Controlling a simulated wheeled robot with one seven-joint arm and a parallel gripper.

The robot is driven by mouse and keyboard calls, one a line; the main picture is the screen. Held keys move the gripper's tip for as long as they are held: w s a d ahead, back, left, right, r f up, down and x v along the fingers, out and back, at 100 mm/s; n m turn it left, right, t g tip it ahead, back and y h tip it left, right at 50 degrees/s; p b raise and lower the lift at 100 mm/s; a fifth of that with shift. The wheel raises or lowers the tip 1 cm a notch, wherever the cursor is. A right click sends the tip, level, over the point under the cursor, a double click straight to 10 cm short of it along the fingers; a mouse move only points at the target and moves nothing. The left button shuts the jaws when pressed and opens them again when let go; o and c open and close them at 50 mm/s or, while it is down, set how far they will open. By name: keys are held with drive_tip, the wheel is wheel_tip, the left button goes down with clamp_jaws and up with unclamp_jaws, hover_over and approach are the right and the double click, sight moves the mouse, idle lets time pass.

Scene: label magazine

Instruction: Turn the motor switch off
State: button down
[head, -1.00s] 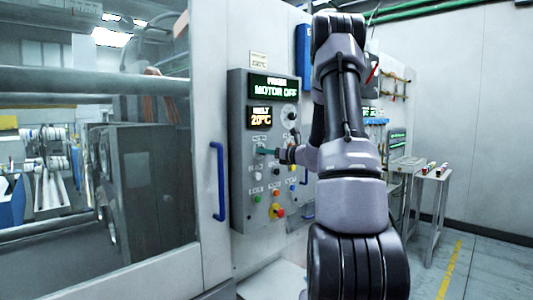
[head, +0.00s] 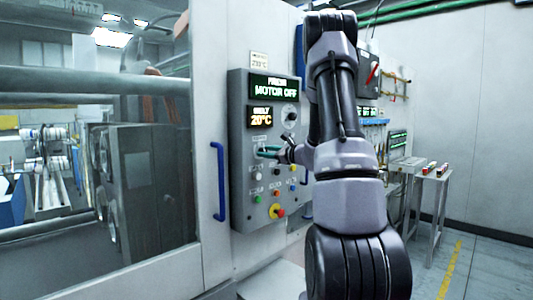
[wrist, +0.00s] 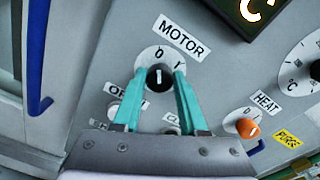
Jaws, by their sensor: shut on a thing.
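The motor switch (wrist: 159,77) is a dark round knob on a white dial under the MOTOR label, in the wrist view. The white line on the knob points up towards the 0 on the dial. My gripper (wrist: 161,72) has its two teal fingers on either side of the knob, shut on it. In the head view my gripper (head: 268,152) is at the control panel (head: 238,190), and the knob is hidden there. The upper display (head: 275,89) on the panel reads MOTOR OFF.
An orange HEAT knob (wrist: 248,128) sits to the right of the motor switch. Several small buttons and a red emergency knob (head: 277,211) lie lower on the panel. A blue door handle (head: 218,181) stands just left of the panel.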

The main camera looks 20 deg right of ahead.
drive_tip(key=shift+f, duration=0.1)
idle(0.3)
drive_tip(key=shift+c, duration=2.2)
unclamp_jaws()
drive_tip(key=v, duration=1.1)
drive_tip(key=shift+a, duration=0.1)
